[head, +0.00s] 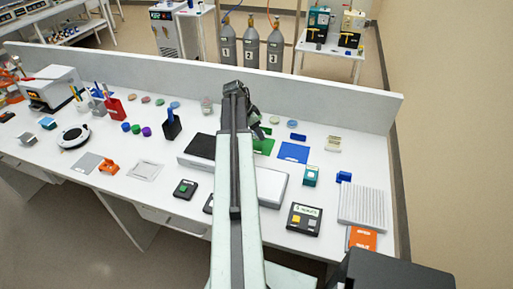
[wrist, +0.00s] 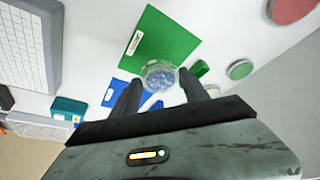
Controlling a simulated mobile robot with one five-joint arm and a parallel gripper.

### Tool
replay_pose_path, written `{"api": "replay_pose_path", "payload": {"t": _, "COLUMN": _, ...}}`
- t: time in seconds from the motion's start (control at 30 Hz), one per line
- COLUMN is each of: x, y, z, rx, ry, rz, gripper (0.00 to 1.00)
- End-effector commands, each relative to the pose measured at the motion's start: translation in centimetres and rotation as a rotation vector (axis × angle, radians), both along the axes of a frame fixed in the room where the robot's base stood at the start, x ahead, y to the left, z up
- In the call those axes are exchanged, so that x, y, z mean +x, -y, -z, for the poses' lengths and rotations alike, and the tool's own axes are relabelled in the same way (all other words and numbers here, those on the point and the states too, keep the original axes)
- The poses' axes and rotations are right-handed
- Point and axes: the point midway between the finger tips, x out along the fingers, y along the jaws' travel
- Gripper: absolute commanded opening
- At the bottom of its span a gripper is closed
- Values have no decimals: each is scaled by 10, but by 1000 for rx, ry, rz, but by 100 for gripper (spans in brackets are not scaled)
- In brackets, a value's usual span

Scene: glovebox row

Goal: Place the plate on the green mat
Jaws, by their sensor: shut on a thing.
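The plate (wrist: 159,75) is a small round clear dish with a speckled bluish look. It is between the two dark fingers of my gripper (wrist: 160,88) in the wrist view, and the gripper is shut on it. The green mat (wrist: 165,35) lies flat on the bench with a white label at its edge. In the wrist view the plate overlaps the mat's near edge; its height above the bench is hard to tell. In the head view my gripper (head: 252,128) is beside the partly hidden green mat (head: 265,147), and I cannot make out the plate there.
A blue mat (head: 293,152) lies right of the green mat. Round coloured lids (wrist: 240,69) and a small green object (wrist: 201,68) lie close by. A teal box (head: 311,175) stands nearer on the right. A low grey partition (head: 330,102) runs along the bench's back.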

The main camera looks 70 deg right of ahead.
Motion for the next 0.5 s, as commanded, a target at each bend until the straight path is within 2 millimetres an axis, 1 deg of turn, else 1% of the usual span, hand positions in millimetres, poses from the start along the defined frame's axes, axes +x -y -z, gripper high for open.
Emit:
{"api": "replay_pose_path", "payload": {"t": 0.03, "x": 0, "y": 0, "z": 16, "rx": 0, "ry": 0, "rz": 0, "gripper": 8}}
{"api": "replay_pose_path", "payload": {"t": 0.2, "x": 0, "y": 0, "z": 16, "rx": 0, "ry": 0, "rz": -1, "gripper": 8}}
{"api": "replay_pose_path", "payload": {"t": 0.27, "x": 0, "y": 0, "z": 23, "rx": 0, "ry": 0, "rz": -1, "gripper": 8}}
{"api": "replay_pose_path", "payload": {"t": 0.4, "x": 1, "y": 0, "z": 49, "rx": 0, "ry": 0, "rz": -1, "gripper": 8}}
{"api": "replay_pose_path", "payload": {"t": 0.47, "x": 1, "y": 0, "z": 54, "rx": 0, "ry": 0, "rz": -1, "gripper": 8}}
{"api": "replay_pose_path", "payload": {"t": 0.5, "x": 1, "y": 0, "z": 54, "rx": 0, "ry": 0, "rz": -1, "gripper": 8}}
